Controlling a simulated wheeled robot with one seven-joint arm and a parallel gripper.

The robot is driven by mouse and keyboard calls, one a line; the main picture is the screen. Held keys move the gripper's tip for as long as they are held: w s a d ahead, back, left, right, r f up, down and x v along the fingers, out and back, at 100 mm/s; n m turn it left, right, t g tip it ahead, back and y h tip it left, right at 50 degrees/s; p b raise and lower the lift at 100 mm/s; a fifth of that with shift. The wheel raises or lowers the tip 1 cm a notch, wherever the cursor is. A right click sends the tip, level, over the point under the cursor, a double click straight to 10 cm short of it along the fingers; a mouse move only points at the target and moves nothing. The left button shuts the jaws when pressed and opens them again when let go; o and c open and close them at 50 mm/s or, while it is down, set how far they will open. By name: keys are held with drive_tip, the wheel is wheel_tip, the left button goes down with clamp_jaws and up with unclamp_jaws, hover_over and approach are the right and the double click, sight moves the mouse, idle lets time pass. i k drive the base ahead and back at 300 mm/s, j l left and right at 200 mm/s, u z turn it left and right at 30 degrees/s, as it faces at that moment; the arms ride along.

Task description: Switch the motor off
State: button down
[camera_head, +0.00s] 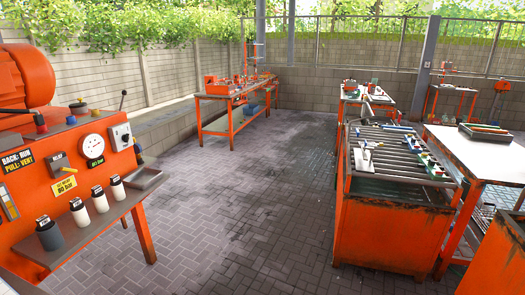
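An orange machine stand (95,152) fills the left side. A large orange ribbed housing, possibly the motor (25,75), sits on it at the upper left, cut off by the picture edge. A grey box with a small control (121,136), possibly a switch, is on the right of the panel; its setting is too small to read. A second grey box (60,163) is left of a round white gauge (92,148). A black-knobbed lever (123,101) stands behind the panel. A label reads "BACK: RUN, PULL: VENT" (17,162). My gripper is not in view.
Open brick paving (235,200) lies in the middle. A roller table (390,225) and white-topped table (490,155) stand right; an orange workbench (233,90) stands at the back.

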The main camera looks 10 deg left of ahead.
sight(126, 138)
drive_tip(key=i+l+u, duration=0.1)
drive_tip(key=i+u, duration=0.35)
drive_tip(key=i+l+u, duration=0.3)
drive_tip(key=i+u, duration=0.15)
drive_tip(key=i+l+u, duration=0.9)
drive_tip(key=l, duration=0.15)
drive_tip(key=i+l+u, duration=0.15)
drive_tip(key=l+u, duration=0.3)
drive_tip(key=l, duration=0.2)
drive_tip(key=i+j, duration=0.15)
drive_tip(key=i, duration=0.45)
drive_tip(key=i+j+z, duration=0.1)
drive_tip(key=i, duration=0.5)
